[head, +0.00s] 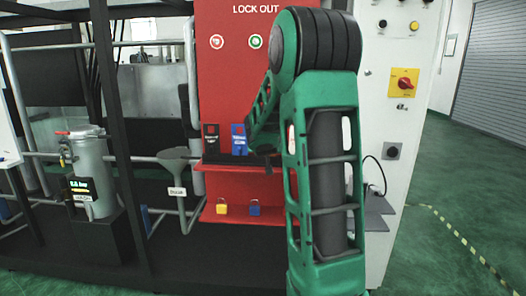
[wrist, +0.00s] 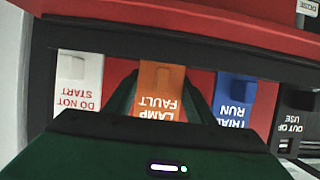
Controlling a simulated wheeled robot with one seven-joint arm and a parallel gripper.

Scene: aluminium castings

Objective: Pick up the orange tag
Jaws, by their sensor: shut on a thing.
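The orange tag (wrist: 162,78), lettered "LAMP FAULT" upside down in the wrist view, hangs in a row of tags against the red board. My gripper (wrist: 163,98) has one green finger on each side of it and is shut on it. The tag's lower part is hidden behind the gripper body. In the head view my green arm covers the place where the orange tag is, so it does not show there.
In the wrist view a white "DO NOT START" tag (wrist: 80,85) is left of the orange one. A blue "TRIAL RUN" tag (wrist: 235,95) and a black tag (wrist: 295,118) are to its right. A red shelf (head: 240,217) below holds a yellow padlock (head: 222,209) and a blue padlock (head: 254,210).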

